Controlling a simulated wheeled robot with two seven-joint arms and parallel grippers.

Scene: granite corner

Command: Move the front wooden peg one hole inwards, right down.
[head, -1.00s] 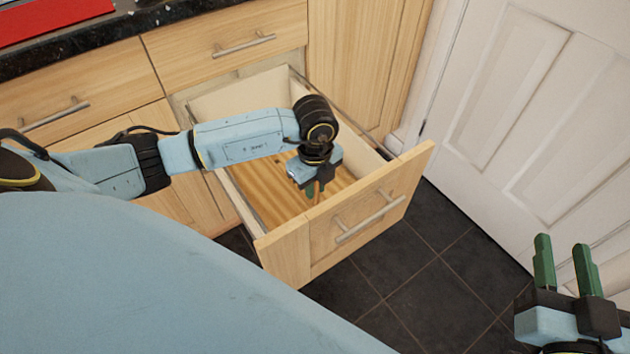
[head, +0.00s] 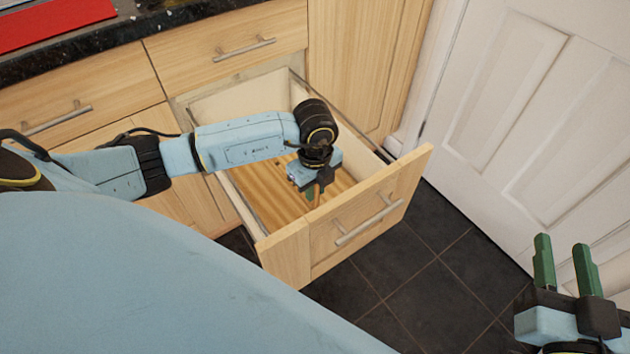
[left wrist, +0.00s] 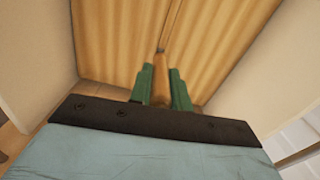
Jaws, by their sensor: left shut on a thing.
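The wooden peg (left wrist: 161,72) is a brown upright piece between the green fingers of my left gripper (left wrist: 160,82) in the left wrist view. My right gripper (head: 563,262) is open and empty at the lower right, outside the drawer.
The drawer floor (left wrist: 105,45) is wavy-grained wood with pale side walls close around my left gripper. The drawer front has a metal handle (head: 370,217). A white door (head: 510,90) stands to the right. A dark counter (head: 75,45) carries a red object (head: 55,22).

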